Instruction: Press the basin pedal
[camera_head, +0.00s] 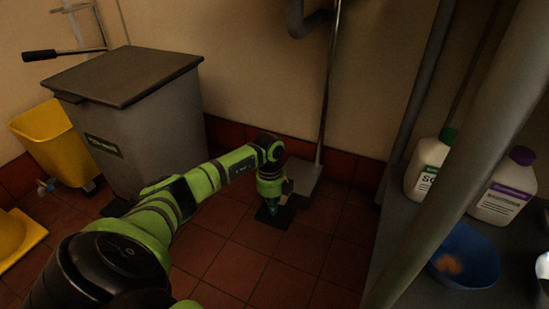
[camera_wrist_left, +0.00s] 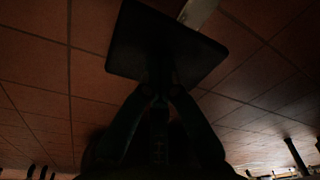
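The basin pedal is a dark, flat, square plate (camera_head: 283,219) low over the tiled floor, at the middle of the head view. In the left wrist view the plate (camera_wrist_left: 200,55) fills the upper middle, with a pale bar (camera_wrist_left: 199,12) running from its far edge. My left gripper (camera_head: 270,207) points straight down over the plate. In the left wrist view its dark fingers (camera_wrist_left: 163,93) converge at the plate's near edge and look closed, with nothing between them. The tips seem at or very near the plate; contact is hard to tell. My right gripper is not in view.
A grey foot box (camera_head: 303,176) with a thin upright rod (camera_head: 328,95) stands behind the pedal. A grey lidded bin (camera_head: 150,140) and yellow bucket (camera_head: 55,140) stand left. A shelf at right holds white bottles (camera_head: 503,190) and a blue bowl (camera_head: 464,256). Floor before the pedal is clear.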

